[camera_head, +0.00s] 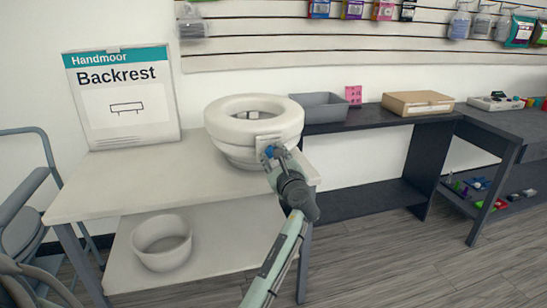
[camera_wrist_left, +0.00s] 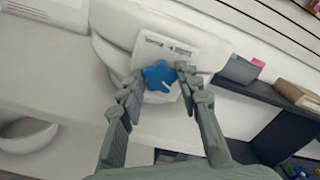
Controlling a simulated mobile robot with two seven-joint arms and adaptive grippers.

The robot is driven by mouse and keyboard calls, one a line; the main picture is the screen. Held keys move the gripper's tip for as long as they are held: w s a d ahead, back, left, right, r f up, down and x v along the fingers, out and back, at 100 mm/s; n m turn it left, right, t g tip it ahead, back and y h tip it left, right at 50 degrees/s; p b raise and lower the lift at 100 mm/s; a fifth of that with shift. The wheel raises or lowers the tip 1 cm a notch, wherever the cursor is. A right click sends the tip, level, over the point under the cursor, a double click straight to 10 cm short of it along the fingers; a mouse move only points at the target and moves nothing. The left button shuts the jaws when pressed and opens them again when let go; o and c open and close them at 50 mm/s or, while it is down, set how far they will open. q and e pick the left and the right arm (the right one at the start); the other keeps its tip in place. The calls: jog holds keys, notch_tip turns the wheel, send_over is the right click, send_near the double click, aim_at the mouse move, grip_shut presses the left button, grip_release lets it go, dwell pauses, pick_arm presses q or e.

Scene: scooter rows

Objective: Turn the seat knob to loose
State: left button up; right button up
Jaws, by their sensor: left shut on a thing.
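The raised toilet seat (camera_head: 254,116) is white and stands on the right part of the white table. The knob also shows small in the head view (camera_head: 269,152). My left gripper (camera_wrist_left: 157,80) has its fingers on either side of the knob and is shut on it. In the head view the left arm partly covers the seat's lower front. My right gripper is not in view.
A Handmoor Backrest box (camera_head: 122,97) stands at the left of the white table (camera_head: 110,190). A white bowl (camera_head: 161,243) sits on the lower shelf. A grey bin (camera_head: 322,107) and cardboard box (camera_head: 417,103) are on the dark bench. A walker frame stands at far left.

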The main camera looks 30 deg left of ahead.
pick_arm(q)
jog(key=shift+f+n+b, duration=0.1)
jog(key=shift+n+b, duration=3.7)
jog(key=shift+n, duration=3.1)
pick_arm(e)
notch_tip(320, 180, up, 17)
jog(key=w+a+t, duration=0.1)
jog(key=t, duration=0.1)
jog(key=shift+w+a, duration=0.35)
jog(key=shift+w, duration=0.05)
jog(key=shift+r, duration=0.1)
pick_arm(q)
jog(key=o, duration=1.2)
jog(key=shift+c, duration=0.2)
